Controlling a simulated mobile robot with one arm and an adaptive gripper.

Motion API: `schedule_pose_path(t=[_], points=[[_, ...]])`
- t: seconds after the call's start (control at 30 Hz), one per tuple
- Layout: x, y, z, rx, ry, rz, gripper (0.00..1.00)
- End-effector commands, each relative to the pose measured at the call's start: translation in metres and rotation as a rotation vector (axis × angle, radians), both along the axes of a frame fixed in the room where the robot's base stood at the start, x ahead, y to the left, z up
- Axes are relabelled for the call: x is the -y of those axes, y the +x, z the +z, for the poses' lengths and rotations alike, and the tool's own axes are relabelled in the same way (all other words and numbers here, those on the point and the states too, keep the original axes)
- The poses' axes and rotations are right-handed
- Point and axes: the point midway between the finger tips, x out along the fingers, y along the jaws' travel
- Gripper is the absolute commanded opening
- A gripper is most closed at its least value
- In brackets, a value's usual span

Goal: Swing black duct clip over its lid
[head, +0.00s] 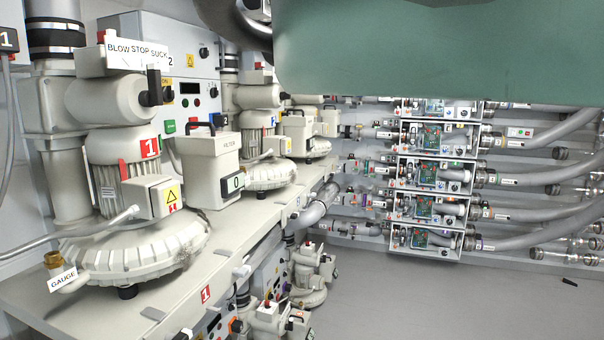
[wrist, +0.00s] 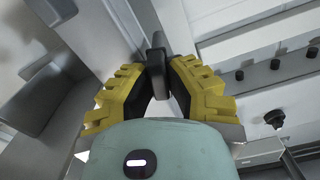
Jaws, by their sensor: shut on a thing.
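In the wrist view my gripper (wrist: 158,77) has its yellow, ridged fingers closed from both sides on a narrow, dark upright piece, which looks like the black duct clip (wrist: 157,58). The clip's upper end shows between the fingertips, close to a pale grey edge behind. The black pads hide parts of its sides. I cannot make out the lid for certain, nor whether the clip lies over it. My gripper does not show in the head view, where my green arm covers the top right.
In the head view a blower marked 1 (head: 130,245) and a filter box (head: 210,165) stand on the long bench (head: 190,295) at left. A rack (head: 430,240) with grey ducts (head: 545,178) stands at back right. The grey floor (head: 430,305) is mostly clear.

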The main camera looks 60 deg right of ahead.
Motion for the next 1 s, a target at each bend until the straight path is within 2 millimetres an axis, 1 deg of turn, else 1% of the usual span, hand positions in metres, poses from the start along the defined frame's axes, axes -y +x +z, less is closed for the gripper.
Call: schedule_pose_path(t=[0.03, 0.3, 1.0], points=[[0.0016, 0.0005, -0.0026, -0.017, 0.041, 0.0, 0.0], [0.0054, 0.0016, -0.0046, -0.089, 0.289, -0.001, 0.0], [0.0102, 0.003, -0.0121, -0.271, 0.924, -0.002, 0.0]])
